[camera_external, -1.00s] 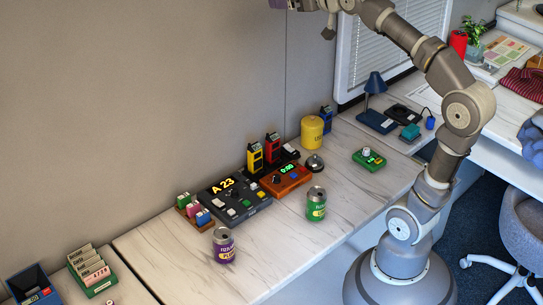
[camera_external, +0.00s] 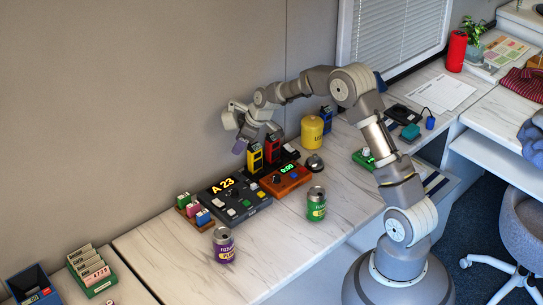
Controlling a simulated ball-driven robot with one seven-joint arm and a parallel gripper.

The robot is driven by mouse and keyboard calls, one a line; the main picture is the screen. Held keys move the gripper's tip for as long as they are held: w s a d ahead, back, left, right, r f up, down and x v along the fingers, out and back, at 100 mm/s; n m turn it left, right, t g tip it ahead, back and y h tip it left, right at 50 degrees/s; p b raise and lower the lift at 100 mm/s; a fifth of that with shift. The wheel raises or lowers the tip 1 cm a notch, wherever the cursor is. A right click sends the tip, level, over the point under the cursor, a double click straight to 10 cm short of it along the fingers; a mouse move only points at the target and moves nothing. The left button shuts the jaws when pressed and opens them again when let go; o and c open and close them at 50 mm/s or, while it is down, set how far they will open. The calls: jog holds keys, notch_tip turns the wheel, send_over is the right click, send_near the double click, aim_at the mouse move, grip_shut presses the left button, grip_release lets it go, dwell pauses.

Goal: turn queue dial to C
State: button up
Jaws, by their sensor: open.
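The dark grey queue console (camera_external: 234,200) stands on the counter left of center. Its lit display (camera_external: 222,186) reads "A 23". Several small controls sit on its top face; they are too small for me to tell which one is the dial or where it points. My gripper (camera_external: 239,146) is open and empty. It hangs above and behind the console, near the yellow upright unit, and points downward. It appears apart from the console.
A yellow unit (camera_external: 255,157) and a red unit (camera_external: 272,150) stand upright behind. An orange timer box (camera_external: 287,180) is right of the console. A purple can (camera_external: 224,245) and a green can (camera_external: 316,204) stand in front.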

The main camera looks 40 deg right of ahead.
jog(key=n+g, duration=0.1)
jog(key=g, duration=0.1)
send_near(234, 190)
jog(key=f, duration=0.1)
jog(key=shift+y, duration=0.3)
jog(key=b+x, duration=0.2)
jog(key=x, duration=0.5)
jog(key=shift+w+d+f+b, duration=0.1)
jog(key=shift+w+f+b, duration=0.05)
jog(key=shift+f+b, duration=0.2)
grip_shut()
